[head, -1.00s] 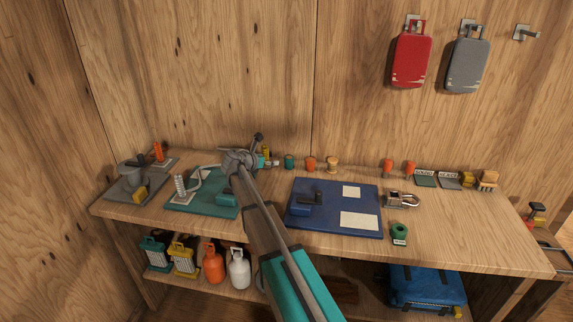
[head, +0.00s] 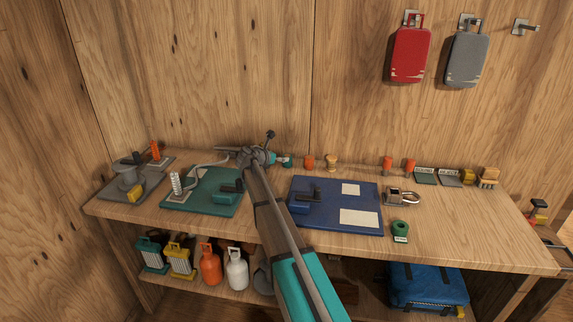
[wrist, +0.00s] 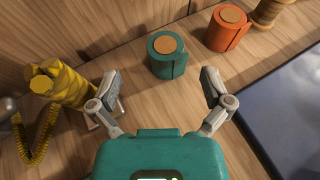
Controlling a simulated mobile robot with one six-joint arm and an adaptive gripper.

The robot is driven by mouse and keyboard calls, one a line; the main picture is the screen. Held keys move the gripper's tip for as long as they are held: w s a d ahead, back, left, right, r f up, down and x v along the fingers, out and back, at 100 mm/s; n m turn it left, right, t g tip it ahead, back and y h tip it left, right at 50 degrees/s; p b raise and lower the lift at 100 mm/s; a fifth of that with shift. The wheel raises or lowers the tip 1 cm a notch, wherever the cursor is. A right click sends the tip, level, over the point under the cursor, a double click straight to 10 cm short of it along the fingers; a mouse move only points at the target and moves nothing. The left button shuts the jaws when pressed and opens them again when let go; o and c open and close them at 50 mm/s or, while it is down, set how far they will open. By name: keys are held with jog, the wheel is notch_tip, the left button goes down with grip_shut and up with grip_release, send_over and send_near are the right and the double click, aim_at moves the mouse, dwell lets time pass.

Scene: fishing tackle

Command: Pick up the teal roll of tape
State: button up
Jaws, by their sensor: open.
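The teal roll of tape (wrist: 167,56) stands upright on the bench with a round orange-brown top and a loose flap on its side. In the head view the roll (head: 288,163) is partly hidden by the end of my arm. My gripper (wrist: 161,86) is open and empty. In the wrist view the roll lies just beyond the fingertips, between their lines and a little nearer the right finger. No contact shows.
An orange roll (wrist: 228,28) and a wooden spool (wrist: 270,10) stand right of the teal roll. A yellow coiled item (wrist: 62,84) is close by the left finger. A blue board (wrist: 295,115) lies to the right. A green roll (head: 400,230) sits near the bench front.

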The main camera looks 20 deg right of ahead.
aim_at(287, 155)
jog(key=shift+d, duration=0.1)
dwell(0.3)
jog(key=shift+s+b+x, duration=0.1)
jog(key=shift+b+x, duration=0.4)
jog(key=shift+x, duration=0.8)
jog(key=shift+s+b+x, duration=0.15)
jog(key=shift+b+x, duration=0.3)
jog(key=shift+x, duration=0.9)
jog(key=shift+d, duration=0.1)
jog(key=c, duration=1.3)
jog(key=shift+o, duration=0.2)
jog(key=shift+r, duration=0.15)
